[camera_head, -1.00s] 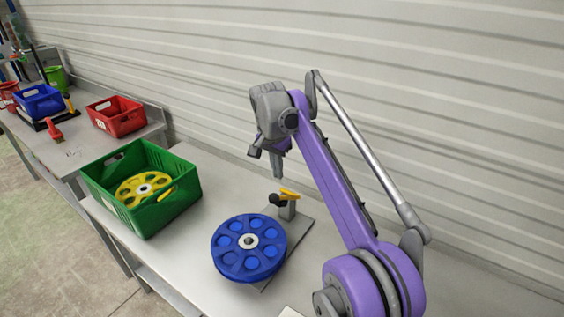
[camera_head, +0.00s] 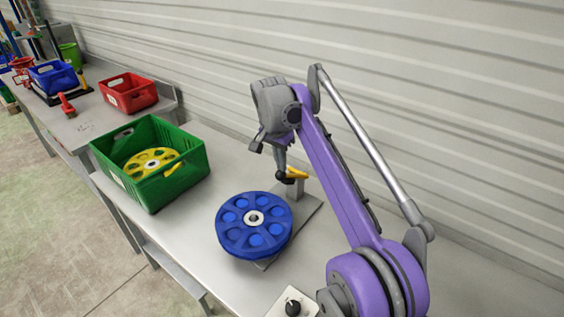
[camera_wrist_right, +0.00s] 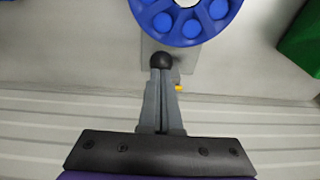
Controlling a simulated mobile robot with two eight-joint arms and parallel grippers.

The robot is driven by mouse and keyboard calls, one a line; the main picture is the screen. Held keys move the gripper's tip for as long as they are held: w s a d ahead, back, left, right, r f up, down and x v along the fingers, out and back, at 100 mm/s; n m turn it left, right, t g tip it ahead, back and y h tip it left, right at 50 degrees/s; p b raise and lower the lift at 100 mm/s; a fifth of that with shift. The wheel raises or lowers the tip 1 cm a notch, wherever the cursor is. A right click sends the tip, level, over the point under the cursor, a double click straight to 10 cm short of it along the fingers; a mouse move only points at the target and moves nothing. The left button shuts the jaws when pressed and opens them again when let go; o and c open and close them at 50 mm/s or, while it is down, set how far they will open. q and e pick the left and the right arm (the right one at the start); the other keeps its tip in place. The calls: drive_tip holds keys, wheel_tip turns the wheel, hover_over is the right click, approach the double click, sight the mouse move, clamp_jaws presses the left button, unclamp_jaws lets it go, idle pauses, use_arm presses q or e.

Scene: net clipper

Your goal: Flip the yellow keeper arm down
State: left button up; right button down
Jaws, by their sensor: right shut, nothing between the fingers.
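The yellow keeper arm (camera_head: 298,174) sits on top of a grey post behind the blue reel, and a black ball knob (camera_head: 285,178) is at its near end. My right gripper (camera_head: 281,174) points down with its fingertips at the knob. In the right wrist view, the shut fingers (camera_wrist_right: 160,72) reach to the black knob (camera_wrist_right: 161,61), apparently touching or just above it. Only a small piece of the yellow arm (camera_wrist_right: 179,88) shows there beside the fingers. The blue reel (camera_head: 253,224) lies flat on the grey base plate (camera_head: 308,209). My left gripper is not in view.
A green crate (camera_head: 150,190) holding a yellow reel (camera_head: 150,162) stands left of the blue reel. A small box with a black knob (camera_head: 292,307) is at the bench's front. The ribbed wall (camera_head: 430,110) is close behind. Red (camera_head: 128,92) and blue bins (camera_head: 53,77) stand farther left.

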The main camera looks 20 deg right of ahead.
drive_tip(key=s+a+f+t+h+b, duration=0.1)
drive_tip(key=f+b, duration=0.1)
drive_tip(key=f, duration=0.1)
drive_tip(key=s+a+f+t+h+b, duration=0.1)
drive_tip(key=a+f+h+b, duration=0.1)
drive_tip(key=f, duration=0.1)
drive_tip(key=s+a+f+t+h+b, duration=0.1)
drive_tip(key=a+f+b, duration=0.1)
drive_tip(key=f+b, duration=0.1)
drive_tip(key=shift+s+f+t+h, duration=0.3)
drive_tip(key=shift+s+f, duration=0.1)
drive_tip(key=shift+f, duration=0.05)
drive_tip(key=shift+s+a+f+b, duration=0.1)
drive_tip(key=shift+f+b, duration=0.1)
drive_tip(key=shift+f, duration=0.5)
drive_tip(key=shift+s+a+f+b, duration=0.1)
drive_tip(key=shift+f+b, duration=0.05)
drive_tip(key=shift+f, duration=0.5)
drive_tip(key=shift+d+r, duration=0.1)
